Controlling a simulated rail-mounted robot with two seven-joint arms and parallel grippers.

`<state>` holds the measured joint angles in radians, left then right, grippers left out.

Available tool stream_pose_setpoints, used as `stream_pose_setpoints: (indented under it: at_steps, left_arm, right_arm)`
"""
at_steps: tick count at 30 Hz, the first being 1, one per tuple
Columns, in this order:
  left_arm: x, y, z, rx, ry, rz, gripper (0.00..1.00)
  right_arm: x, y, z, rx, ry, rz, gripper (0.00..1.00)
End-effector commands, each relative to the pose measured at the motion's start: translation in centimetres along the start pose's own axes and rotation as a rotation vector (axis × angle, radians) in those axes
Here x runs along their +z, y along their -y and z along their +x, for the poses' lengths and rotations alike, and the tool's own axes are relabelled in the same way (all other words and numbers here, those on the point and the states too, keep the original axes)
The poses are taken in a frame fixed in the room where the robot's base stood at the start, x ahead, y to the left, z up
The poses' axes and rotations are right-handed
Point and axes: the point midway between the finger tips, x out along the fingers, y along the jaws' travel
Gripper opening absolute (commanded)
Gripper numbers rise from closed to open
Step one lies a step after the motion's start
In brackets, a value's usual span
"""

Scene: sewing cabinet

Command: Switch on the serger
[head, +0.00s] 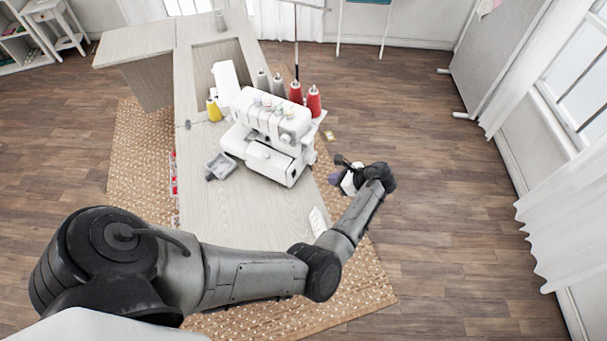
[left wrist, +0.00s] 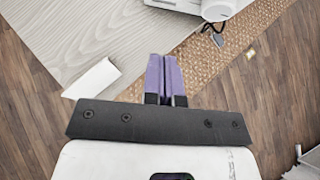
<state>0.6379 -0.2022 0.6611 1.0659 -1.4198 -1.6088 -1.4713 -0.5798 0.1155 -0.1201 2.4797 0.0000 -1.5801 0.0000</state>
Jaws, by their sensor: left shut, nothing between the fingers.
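The white serger (head: 268,132) stands on the pale wood cabinet top in the head view, with thread cones behind it. Part of the serger (left wrist: 216,8) shows at the top edge of the left wrist view, with a round white part and a dark cable beside it. I cannot make out its power switch in either view. My left gripper (head: 334,180) is to the right of the serger, past the cabinet's right edge and apart from the machine. Its purple fingers (left wrist: 164,78) are together and empty in the left wrist view. My right gripper is not in view.
A grey tray (head: 220,166) lies left of the serger. A white paper (head: 318,221) lies near the cabinet top's right edge; it also shows in the left wrist view (left wrist: 92,80). Red cones (head: 314,101) stand behind the serger. The wood floor (head: 440,190) to the right is clear.

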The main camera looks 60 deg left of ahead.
Motion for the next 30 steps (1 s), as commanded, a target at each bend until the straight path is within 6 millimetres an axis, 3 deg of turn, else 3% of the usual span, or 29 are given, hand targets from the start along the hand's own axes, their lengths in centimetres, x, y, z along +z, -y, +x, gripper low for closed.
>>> stream_pose_setpoints:
  at_steps: [8,21,30]
  left_arm:
    - [0.0,0.0,2.4,0.003,0.002,-0.001,0.00]
    - [0.0,0.0,10.4,0.002,0.001,-0.001,0.00]
    - [2.4,0.0,12.3,0.001,-0.001,-0.002,0.00]
  right_arm:
    - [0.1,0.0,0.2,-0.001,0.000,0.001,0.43]
    - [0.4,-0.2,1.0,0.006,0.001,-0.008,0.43]
    - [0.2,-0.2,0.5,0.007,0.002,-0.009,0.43]
